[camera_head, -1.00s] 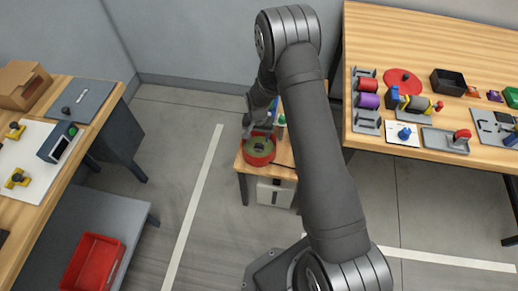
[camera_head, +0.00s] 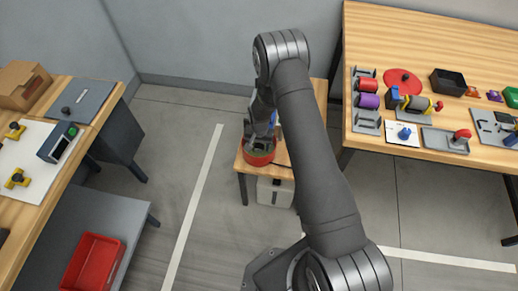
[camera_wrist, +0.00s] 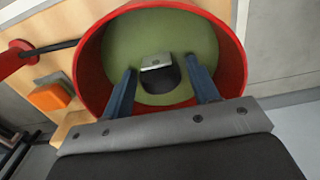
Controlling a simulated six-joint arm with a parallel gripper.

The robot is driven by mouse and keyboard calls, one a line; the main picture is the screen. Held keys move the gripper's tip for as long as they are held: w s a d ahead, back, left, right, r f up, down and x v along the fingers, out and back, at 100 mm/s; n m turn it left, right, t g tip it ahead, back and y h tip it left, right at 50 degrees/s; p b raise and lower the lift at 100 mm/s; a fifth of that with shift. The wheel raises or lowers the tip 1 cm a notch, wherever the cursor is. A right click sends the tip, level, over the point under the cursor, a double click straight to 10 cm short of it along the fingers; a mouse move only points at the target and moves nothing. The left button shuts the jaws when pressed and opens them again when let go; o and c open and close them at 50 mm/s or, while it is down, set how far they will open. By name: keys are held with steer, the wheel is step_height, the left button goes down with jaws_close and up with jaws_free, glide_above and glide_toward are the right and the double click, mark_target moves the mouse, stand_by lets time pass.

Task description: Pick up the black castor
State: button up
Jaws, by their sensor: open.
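The black castor (camera_wrist: 160,80) lies inside a round red container (camera_wrist: 232,62) with a green floor. Its grey metal plate (camera_wrist: 155,62) faces up beside the dark wheel. My gripper (camera_wrist: 160,67) is open, its two blue fingers reaching down inside the red rim, one on each side of the castor with a gap to each. In the head view my gripper (camera_head: 260,141) is over the red container (camera_head: 258,159) and hides the castor.
The container stands on a small wooden table (camera_head: 284,158) with a whitish box (camera_head: 274,192) below. An orange block (camera_wrist: 48,97) lies near the container. Workbenches stand left (camera_head: 88,137) and right (camera_head: 420,25). Open floor lies left of the small table.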

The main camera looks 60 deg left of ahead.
jaws_close()
